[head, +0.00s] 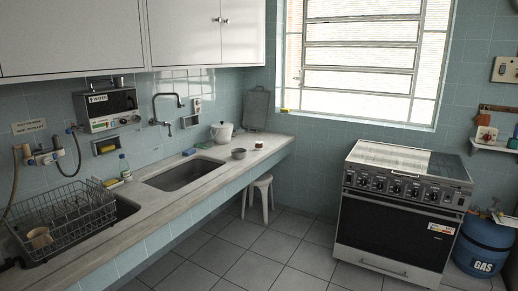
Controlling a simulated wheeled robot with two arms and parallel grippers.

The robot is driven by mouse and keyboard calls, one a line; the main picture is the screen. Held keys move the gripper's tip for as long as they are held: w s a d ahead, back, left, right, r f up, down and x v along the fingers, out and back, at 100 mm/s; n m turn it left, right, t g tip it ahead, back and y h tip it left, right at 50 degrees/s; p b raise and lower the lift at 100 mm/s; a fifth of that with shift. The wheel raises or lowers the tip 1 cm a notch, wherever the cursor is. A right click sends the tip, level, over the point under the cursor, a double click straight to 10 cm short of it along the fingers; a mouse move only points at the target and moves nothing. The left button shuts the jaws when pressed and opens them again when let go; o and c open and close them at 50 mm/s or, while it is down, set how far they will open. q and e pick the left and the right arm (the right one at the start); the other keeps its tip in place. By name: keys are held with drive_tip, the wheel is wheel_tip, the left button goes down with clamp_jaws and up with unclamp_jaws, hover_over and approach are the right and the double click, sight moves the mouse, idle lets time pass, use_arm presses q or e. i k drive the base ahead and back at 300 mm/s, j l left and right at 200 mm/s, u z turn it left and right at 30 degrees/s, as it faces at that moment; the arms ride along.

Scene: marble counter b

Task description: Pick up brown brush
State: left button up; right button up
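I cannot make out a brown brush anywhere in the head view. A small tan, cup-like object (39,237) sits in the wire dish rack at the left; it looks like a mug. Small items, including a yellow one (113,183), lie by the wall next to a bottle (125,168), too small to identify for sure. Neither of my grippers is in view.
A long marble counter (225,172) runs along the left wall, with a sink basin (184,175) and the dish rack (65,218). A white pot (221,133) and small bowl (238,154) stand farther back. A stove (400,205), blue gas cylinder (483,248) and stool (259,198) border open tiled floor.

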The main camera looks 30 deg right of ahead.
sight(258, 145)
drive_tip(key=i+l+z, duration=0.6)
drive_tip(key=i, duration=0.35)
drive_tip(key=i+l+z, duration=0.3)
drive_tip(key=i, duration=0.25)
drive_tip(key=i+j+z, duration=0.1)
drive_tip(key=i+z, duration=0.2)
drive_tip(key=i, duration=0.2)
drive_tip(key=i+u, duration=0.15)
drive_tip(key=i, duration=0.45)
drive_tip(key=i+l+u, duration=0.1)
drive_tip(key=i, duration=0.5)
drive_tip(key=i+l+u, duration=0.15)
drive_tip(key=i, duration=0.5)
drive_tip(key=l, duration=0.1)
